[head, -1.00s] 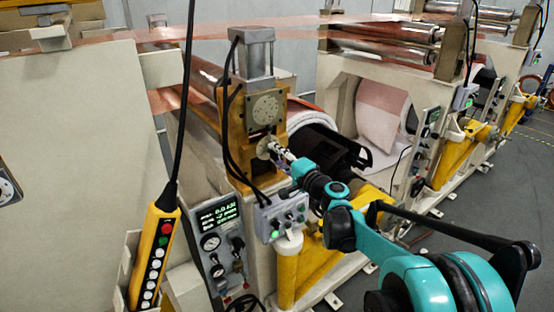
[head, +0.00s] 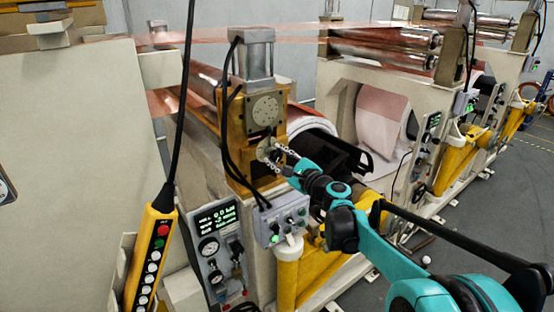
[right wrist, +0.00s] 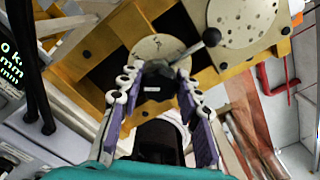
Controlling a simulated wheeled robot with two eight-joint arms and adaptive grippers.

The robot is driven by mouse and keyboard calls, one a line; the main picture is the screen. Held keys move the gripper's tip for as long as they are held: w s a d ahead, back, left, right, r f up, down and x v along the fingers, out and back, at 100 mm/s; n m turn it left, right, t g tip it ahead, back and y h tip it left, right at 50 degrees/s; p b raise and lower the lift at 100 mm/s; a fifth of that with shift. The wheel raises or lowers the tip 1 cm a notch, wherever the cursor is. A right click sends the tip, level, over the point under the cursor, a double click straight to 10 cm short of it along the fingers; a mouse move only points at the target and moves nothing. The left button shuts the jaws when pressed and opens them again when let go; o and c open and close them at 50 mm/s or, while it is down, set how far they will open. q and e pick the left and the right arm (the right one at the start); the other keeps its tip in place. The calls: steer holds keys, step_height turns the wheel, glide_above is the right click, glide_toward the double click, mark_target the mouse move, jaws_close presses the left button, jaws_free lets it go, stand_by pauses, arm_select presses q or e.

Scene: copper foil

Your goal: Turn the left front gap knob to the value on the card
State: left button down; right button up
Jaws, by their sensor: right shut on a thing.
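The gap knob is a pale round dial (head: 265,148) on the yellow roll stand, below a grey perforated round plate. In the right wrist view the dial (right wrist: 150,46) has a dark hub and a crank arm with a black ball end (right wrist: 211,37) pointing right. My right gripper (head: 279,154) is at the dial, its fingers on either side of the hub. In the right wrist view the gripper (right wrist: 155,88) is shut on the knob's dark hub. The scale marks are too small to read. I cannot make out a value card. My left gripper is not in view.
A grey control box (head: 282,221) sits below the knob, with a lit display panel (head: 220,245) to its left. A yellow pendant (head: 150,255) hangs at the left on a black cable. Black cables run beside the stand. Open floor lies at the right.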

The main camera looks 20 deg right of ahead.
steer(key=shift+m+b, duration=0.35)
steer(key=shift+m, duration=1.95)
steer(key=o, duration=1.1)
steer(key=shift+o, duration=0.2)
steer(key=v, duration=1.2)
